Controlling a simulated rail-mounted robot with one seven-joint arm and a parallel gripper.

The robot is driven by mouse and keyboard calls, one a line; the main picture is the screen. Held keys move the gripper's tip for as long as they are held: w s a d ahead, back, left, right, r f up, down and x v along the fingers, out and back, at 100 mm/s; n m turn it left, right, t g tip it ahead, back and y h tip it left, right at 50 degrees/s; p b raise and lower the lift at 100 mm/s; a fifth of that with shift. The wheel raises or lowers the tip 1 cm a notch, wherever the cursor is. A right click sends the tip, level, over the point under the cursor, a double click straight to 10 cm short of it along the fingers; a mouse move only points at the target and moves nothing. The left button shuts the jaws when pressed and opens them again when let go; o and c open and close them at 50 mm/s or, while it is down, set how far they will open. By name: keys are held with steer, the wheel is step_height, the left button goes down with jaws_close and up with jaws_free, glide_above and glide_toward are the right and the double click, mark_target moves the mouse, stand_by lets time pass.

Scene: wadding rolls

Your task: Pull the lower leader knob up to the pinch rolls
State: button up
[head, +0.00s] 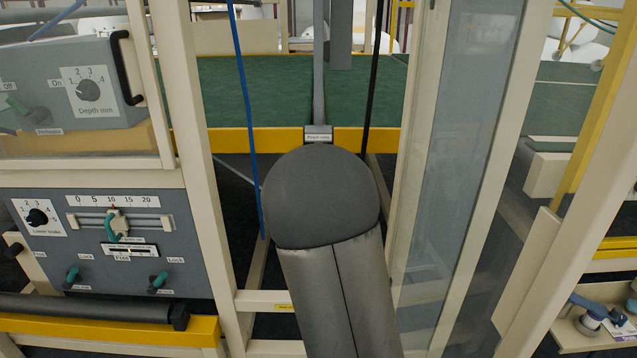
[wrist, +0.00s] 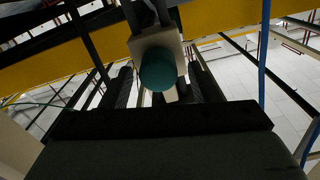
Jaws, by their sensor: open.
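In the wrist view a round teal knob (wrist: 157,70) sits on a pale block (wrist: 151,40) near the top centre, with dark bars above it. It looks like the lower leader knob, but no label on it is readable. My gripper (wrist: 160,88) is open, its two dark fingers apart on either side of the knob in the picture. I cannot tell whether the knob is fully between them or touched.
A yellow beam (head: 228,141) crosses behind my arm, below a green surface (head: 223,92). Cream posts (head: 190,120) stand on both sides. A blue hose (head: 246,100) hangs left of my arm and a black one (head: 374,80) right. A control panel (head: 60,255) is at left.

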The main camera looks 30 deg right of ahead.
steer(key=v, duration=1.7)
steer(key=shift+a+p, duration=0.15)
steer(key=shift+p, duration=0.3)
steer(key=s+a+r+n+g+y+p, duration=0.3)
steer(key=s+a+n+g+y+p, duration=0.35)
steer(key=a+p, duration=0.6)
steer(key=s+r+g+p, duration=0.2)
steer(key=s+g+p, duration=0.1)
steer(key=s, duration=0.5)
steer(key=s+a+r+n+g+y+p, duration=0.1)
steer(key=s+r+g+p, duration=0.2)
steer(key=s+g, duration=0.3)
steer(key=s+p, duration=0.1)
steer(key=s, duration=0.2)
steer(key=shift+a, duration=0.25)
